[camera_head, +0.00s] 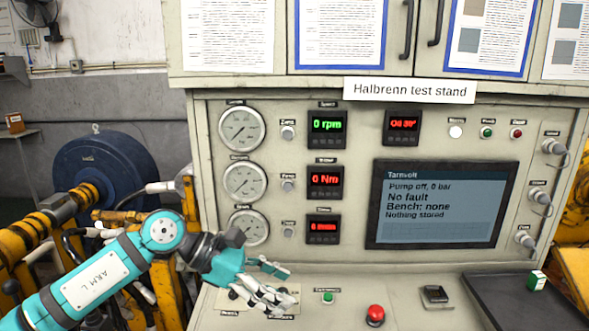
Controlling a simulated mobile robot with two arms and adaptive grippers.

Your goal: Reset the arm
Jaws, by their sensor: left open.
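My left arm (100,275) comes in from the lower left, teal with a white label. Its left gripper (287,286) is open and empty, over the left part of the test stand's sloping control desk (345,290). The fingers hide some of the controls and labels beneath them. I cannot tell whether they touch the desk. My right gripper is not in view.
A green button (327,297) and a red mushroom button (375,315) sit right of the gripper. The screen (443,205) reads "Pump off, 0 bar" and "No fault". Gauges (241,128) stand above. Yellow machinery (30,240) is at left. A green-white box (536,281) lies right.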

